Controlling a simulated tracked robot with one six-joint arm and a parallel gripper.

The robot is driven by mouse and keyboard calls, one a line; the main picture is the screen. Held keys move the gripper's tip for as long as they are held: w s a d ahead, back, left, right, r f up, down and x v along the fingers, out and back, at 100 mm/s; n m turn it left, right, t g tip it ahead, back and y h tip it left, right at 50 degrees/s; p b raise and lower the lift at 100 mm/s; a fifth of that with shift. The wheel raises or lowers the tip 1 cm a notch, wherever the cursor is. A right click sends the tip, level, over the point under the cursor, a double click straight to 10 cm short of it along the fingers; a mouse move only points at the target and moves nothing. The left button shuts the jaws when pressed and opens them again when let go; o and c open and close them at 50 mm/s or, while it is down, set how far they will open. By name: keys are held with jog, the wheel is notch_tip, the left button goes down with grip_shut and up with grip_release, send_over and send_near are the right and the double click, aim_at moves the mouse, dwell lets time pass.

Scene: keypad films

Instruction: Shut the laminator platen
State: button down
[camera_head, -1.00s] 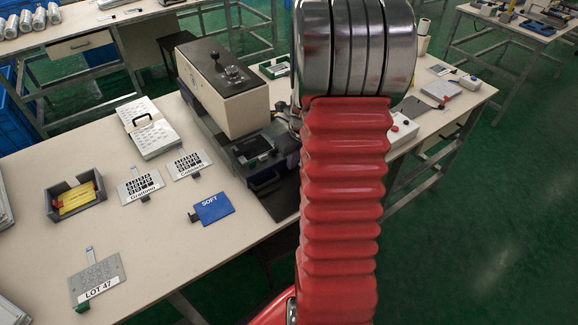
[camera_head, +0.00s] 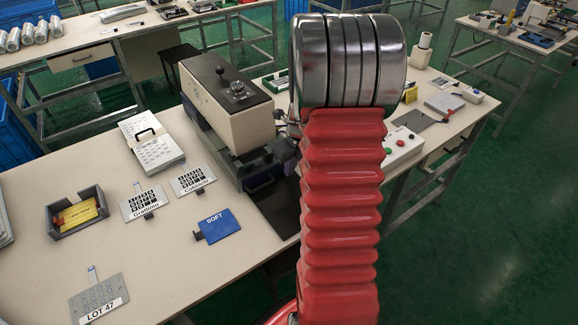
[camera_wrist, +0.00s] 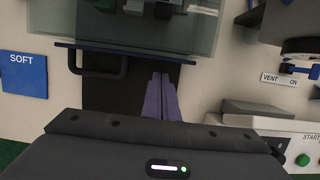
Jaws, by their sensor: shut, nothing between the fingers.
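The laminator (camera_head: 232,122) is a cream box with a dark top on the bench, left of my arm in the head view. In the wrist view a see-through panel (camera_wrist: 140,35) has a dark blue front bar (camera_wrist: 215,58) and a black loop handle (camera_wrist: 97,72) below it at left; this looks like the platen front. My gripper (camera_wrist: 161,76) is shut and empty, its purple fingers pointing at the bar, right of the handle. I cannot tell whether the fingertips touch the bar. In the head view my arm hides the gripper and part of the laminator's lower front.
A blue SOFT card (camera_head: 218,226) lies left of the laminator front, near the Catalonis keypad film (camera_head: 192,180). A control box with a green START button (camera_wrist: 303,160) and a VENT ON label (camera_wrist: 283,79) are at right. The bench front edge is close.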

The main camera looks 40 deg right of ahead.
jog(key=s, duration=0.2)
jog(key=shift+s+a+r, duration=0.1)
jog(key=shift+s+r, duration=0.05)
jog(key=shift+s, duration=0.15)
jog(key=v, duration=0.9)
jog(key=shift+r, duration=0.35)
